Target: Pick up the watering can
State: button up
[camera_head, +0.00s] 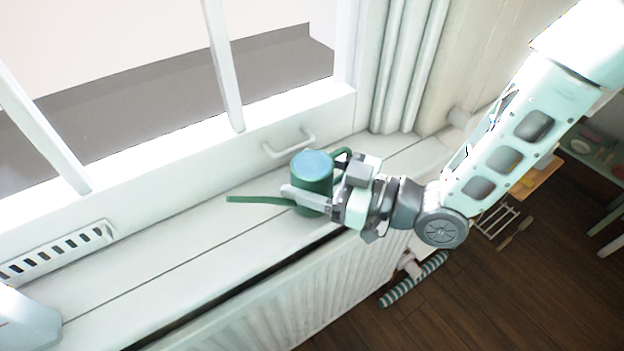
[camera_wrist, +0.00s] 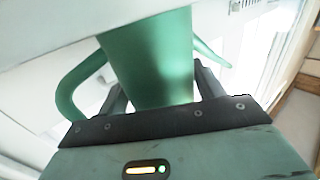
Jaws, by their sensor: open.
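The green watering can (camera_head: 313,180) stands upright on the white windowsill (camera_head: 190,235). Its thin spout (camera_head: 258,200) points left and its handle (camera_head: 341,156) is on the right, partly behind my gripper. My gripper (camera_head: 316,184) is open around the can, with one finger across its near side; the far finger is mostly hidden. In the wrist view the can's green body (camera_wrist: 150,65) lies between the two dark fingers, with the looped handle (camera_wrist: 75,85) at left and the spout (camera_wrist: 208,52) at right. Whether the fingers touch the can cannot be told.
The window frame with a white pull handle (camera_head: 289,142) is just behind the can. A white radiator (camera_head: 310,300) is below the sill's front edge. The sill left of the spout is mostly clear.

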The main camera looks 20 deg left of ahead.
jog(key=c, duration=0.9)
